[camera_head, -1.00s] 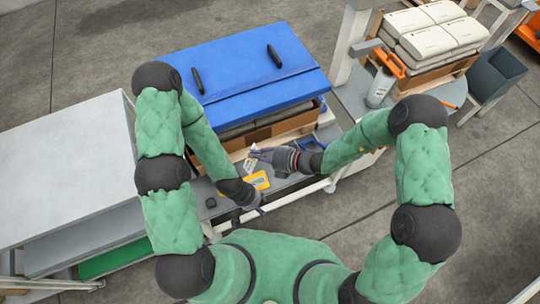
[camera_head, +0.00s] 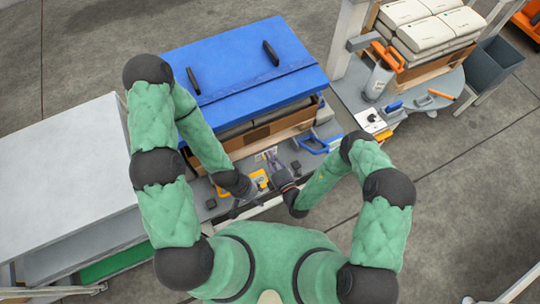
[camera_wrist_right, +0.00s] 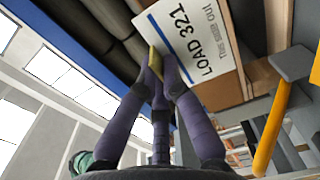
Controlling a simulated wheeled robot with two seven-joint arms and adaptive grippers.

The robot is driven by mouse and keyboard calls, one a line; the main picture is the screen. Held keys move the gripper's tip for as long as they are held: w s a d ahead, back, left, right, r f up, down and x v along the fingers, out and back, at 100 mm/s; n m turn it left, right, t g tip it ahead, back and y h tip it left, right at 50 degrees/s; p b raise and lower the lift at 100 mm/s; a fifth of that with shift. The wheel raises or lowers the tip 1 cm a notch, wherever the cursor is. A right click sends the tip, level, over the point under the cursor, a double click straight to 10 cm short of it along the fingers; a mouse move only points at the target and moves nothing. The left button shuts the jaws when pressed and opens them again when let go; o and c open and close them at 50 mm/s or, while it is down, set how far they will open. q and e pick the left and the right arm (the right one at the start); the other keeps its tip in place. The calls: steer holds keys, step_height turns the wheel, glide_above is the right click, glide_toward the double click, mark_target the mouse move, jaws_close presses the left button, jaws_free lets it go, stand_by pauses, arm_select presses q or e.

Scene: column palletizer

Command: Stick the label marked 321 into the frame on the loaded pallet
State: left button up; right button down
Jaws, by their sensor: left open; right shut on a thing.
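The white label (camera_wrist_right: 190,40) reads "LOAD 321" and has a blue stripe. My right gripper (camera_wrist_right: 165,75) is shut on it at its lower edge, with a yellow piece between the fingers. In the head view, my right gripper (camera_head: 271,157) is close to the front side of the loaded pallet (camera_head: 290,125), which has a blue cover (camera_head: 245,75) on top. In the wrist view the label is in front of brown board; I cannot tell whether it touches. The frame is not clearly visible. My left gripper (camera_head: 248,197) is open, low at the front worktop.
A yellow item (camera_head: 257,181) lies on the grey worktop between my grippers. A blue-handled tool (camera_head: 312,146) lies to the right. A bottle (camera_head: 378,80) stands on the round table, with sacks (camera_head: 430,28) behind. A grey table (camera_head: 65,165) is at left.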

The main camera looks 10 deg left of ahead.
mark_target(257, 131)
steer(key=shift+f, duration=0.15)
steer(key=shift+b+x, duration=1.2)
steer(key=shift+x, duration=3)
steer(key=shift+w, duration=0.35)
steer(key=shift+a, duration=0.1)
steer(key=shift+w, duration=0.35)
steer(key=c, duration=1.3)
jaws_free()
